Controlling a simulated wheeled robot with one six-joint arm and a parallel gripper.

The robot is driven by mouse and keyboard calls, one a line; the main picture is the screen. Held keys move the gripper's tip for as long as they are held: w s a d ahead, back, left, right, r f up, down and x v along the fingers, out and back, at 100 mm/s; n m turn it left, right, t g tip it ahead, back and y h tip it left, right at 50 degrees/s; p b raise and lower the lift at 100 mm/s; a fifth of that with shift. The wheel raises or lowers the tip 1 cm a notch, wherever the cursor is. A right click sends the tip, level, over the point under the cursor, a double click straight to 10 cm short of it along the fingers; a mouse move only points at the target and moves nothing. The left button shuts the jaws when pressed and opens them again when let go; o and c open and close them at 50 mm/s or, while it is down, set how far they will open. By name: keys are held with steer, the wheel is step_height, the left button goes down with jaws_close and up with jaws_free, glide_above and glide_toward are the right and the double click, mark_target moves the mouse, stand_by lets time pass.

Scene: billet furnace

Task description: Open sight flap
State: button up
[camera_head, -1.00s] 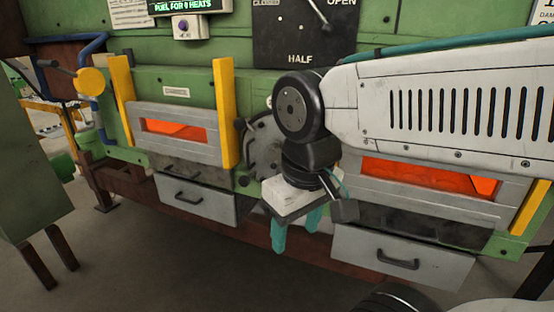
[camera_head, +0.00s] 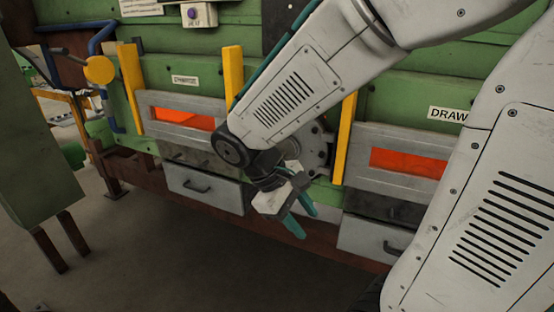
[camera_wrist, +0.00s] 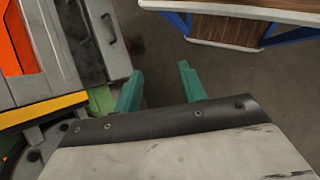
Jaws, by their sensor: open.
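No part in view is clearly marked as the sight flap. A grey round plate with bolts or holes (camera_head: 318,148) sits on the green furnace front between the two glowing openings, partly behind my arm. It may be the edge of the curved grey plate in the wrist view (camera_wrist: 40,142). My gripper (camera_head: 307,225) points down and to the right, in front of the furnace and below that plate. Its teal fingers are apart with nothing between them, as the wrist view also shows (camera_wrist: 160,72).
The left furnace opening (camera_head: 182,117) and right opening (camera_head: 408,162) glow orange in grey frames. Grey drawers with handles (camera_head: 205,188) sit below. Yellow uprights (camera_head: 344,138) flank the frames. A wood-topped table with blue legs shows in the wrist view (camera_wrist: 228,30). The floor in front is clear.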

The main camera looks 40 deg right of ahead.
steer(key=w+d+f+n+h, duration=0.3)
steer(key=w+d+n+h, duration=0.15)
steer(key=w+h, duration=0.2)
steer(key=n+t+h, duration=0.6)
steer(key=n+t, duration=0.3)
steer(key=n, duration=0.2)
glide_toward(283, 151)
steer(key=shift+t, duration=0.3)
steer(key=d, duration=0.5)
steer(key=shift+d, duration=0.1)
steer(key=shift+c, duration=0.3)
jaws_close()
